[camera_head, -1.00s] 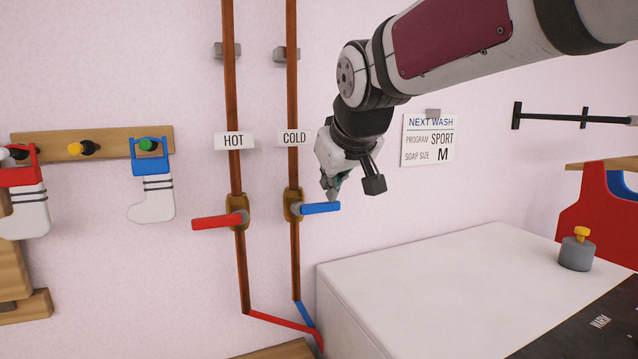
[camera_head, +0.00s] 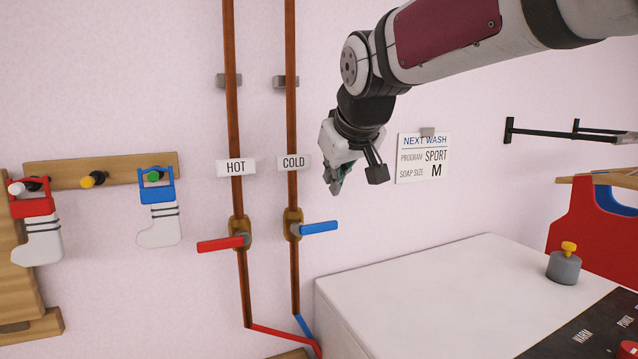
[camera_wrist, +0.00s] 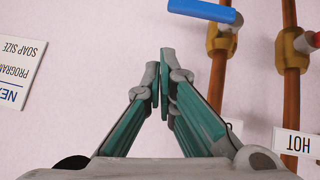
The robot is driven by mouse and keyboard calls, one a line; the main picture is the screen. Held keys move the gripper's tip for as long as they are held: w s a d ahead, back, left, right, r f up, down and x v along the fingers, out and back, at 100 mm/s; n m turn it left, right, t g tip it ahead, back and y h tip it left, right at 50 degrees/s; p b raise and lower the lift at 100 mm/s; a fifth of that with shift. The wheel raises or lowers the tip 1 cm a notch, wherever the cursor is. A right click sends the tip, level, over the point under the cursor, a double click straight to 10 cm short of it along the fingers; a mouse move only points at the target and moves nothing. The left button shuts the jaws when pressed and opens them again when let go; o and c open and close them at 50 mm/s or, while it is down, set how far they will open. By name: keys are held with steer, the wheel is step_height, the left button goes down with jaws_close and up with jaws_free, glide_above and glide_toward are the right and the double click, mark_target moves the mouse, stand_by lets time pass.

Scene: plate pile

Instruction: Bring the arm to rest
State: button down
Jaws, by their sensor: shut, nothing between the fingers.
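My gripper (camera_head: 334,188) is at the end of my arm, which reaches in from the upper right in the head view. It hangs in front of the pink wall, above the blue cold handle (camera_head: 320,228) and apart from it. In the wrist view my gripper (camera_wrist: 160,62) has its two fingertips together with nothing between them. The blue handle (camera_wrist: 205,10) also shows at the top of that view, clear of the fingers.
The red hot handle (camera_head: 222,243) points left on its copper pipe. A white machine (camera_head: 430,285) with a grey knob (camera_head: 564,266) stands below right. A wash note (camera_head: 424,160) is on the wall. Two socks (camera_head: 160,222) hang from pegs at left.

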steer(key=d+v, duration=0.1)
steer(key=v, duration=0.7)
steer(key=s+d+f+m+g+p, duration=0.1)
steer(key=s+d+f, duration=0.3)
steer(key=s, duration=0.5)
steer(key=s+d+f+m+g+h+p, duration=0.1)
steer(key=s+d+f, duration=0.3)
steer(key=s+f, duration=0.5)
steer(key=s+d+f+m+g, duration=0.2)
steer(key=s+f, duration=0.5)
steer(key=s, duration=0.4)
steer(key=shift+s+d+f+m+g+h+p, duration=0.1)
steer(key=shift+d+m+g+h+p, duration=0.2)
steer(key=shift+d, duration=0.4)
steer(key=shift+d+m+p, duration=0.1)
steer(key=shift+d+m, duration=0.3)
steer(key=shift+d, duration=0.3)
